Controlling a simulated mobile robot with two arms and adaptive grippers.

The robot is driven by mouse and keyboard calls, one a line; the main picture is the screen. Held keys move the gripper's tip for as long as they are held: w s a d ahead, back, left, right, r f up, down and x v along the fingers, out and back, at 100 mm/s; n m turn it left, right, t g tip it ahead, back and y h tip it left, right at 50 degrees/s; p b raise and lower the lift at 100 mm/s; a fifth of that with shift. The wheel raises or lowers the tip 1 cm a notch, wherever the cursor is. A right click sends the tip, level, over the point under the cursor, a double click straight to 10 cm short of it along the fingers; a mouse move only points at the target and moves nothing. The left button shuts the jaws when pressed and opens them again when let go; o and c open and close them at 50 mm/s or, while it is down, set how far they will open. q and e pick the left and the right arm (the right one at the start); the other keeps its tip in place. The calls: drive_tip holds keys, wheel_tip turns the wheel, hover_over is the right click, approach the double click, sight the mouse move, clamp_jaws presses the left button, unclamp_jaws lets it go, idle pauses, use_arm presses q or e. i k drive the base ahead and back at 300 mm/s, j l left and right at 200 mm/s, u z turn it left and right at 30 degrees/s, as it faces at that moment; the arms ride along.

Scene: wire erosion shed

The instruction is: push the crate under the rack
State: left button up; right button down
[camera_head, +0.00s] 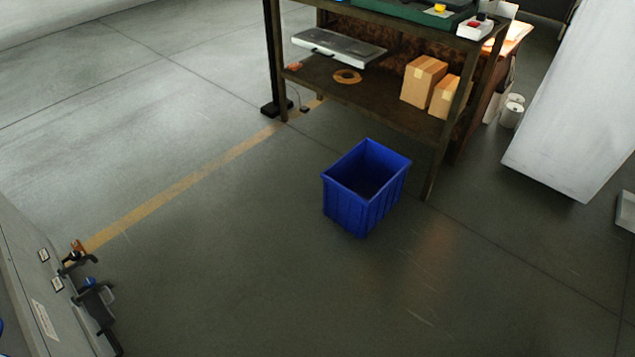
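A blue open-topped crate (345,210) stands upright on the grey floor in the head view, a little right of the middle. It looks empty, though its inside is dark. The rack (395,112) is a dark frame with legs and a low shelf, at the top behind the crate. The crate stands in front of the rack, near its front right leg (436,170). Part of the floor under the low shelf is hidden. Neither of my grippers shows in the head view.
Cardboard boxes (423,80), a grey flat panel (337,46) and an orange ring (347,76) lie on the low shelf. A large pale cabinet (575,110) stands right. A grey unit (40,290) with fittings is at lower left. Floor before the crate is clear.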

sight(360, 188)
drive_tip(key=z, duration=0.4)
drive_tip(key=i+l+u, duration=0.15)
drive_tip(key=u, duration=0.45)
drive_tip(key=i+l+u, duration=0.35)
drive_tip(key=l, duration=0.3)
drive_tip(key=i+l+u, duration=0.2)
drive_tip(key=l, duration=0.2)
drive_tip(key=i+l+u, duration=0.15)
drive_tip(key=l, duration=0.25)
